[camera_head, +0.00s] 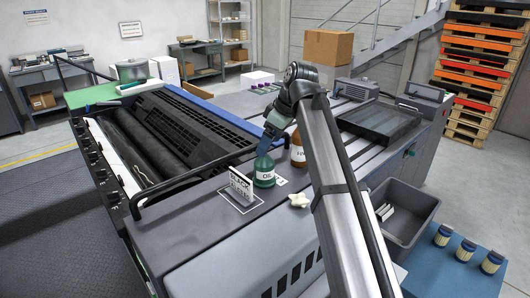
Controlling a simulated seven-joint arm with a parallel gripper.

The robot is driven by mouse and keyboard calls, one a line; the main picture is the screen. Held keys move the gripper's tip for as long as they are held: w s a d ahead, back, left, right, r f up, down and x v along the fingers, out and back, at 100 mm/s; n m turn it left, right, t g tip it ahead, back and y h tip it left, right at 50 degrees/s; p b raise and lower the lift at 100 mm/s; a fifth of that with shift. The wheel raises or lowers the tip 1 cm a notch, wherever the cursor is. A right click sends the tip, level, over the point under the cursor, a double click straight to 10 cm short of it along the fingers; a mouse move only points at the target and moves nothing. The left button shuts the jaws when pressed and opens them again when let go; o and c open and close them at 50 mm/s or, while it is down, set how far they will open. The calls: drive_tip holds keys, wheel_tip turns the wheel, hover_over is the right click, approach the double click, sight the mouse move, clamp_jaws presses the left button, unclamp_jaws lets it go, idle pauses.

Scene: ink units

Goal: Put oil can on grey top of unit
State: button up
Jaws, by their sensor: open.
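The oil can (264,174) is a green, bottle-shaped container with a white label reading "OIL". It stands upright on the grey top of the unit (210,225), just right of a white sign reading "BLACK". My gripper (268,143) is open and points down at the can's narrow top. The fingers are small and partly hidden, so I cannot tell whether they touch the can or sit around its neck.
A brown bottle (298,152) stands close to the can's right, beside my arm. The sign (238,187) stands in a white outline to the left. A crumpled white cloth (299,200) lies in front. A grey bin (405,213) is at the right. Dark rollers (150,150) lie open at the left.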

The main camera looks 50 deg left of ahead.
drive_tip(key=shift+v, duration=2.55)
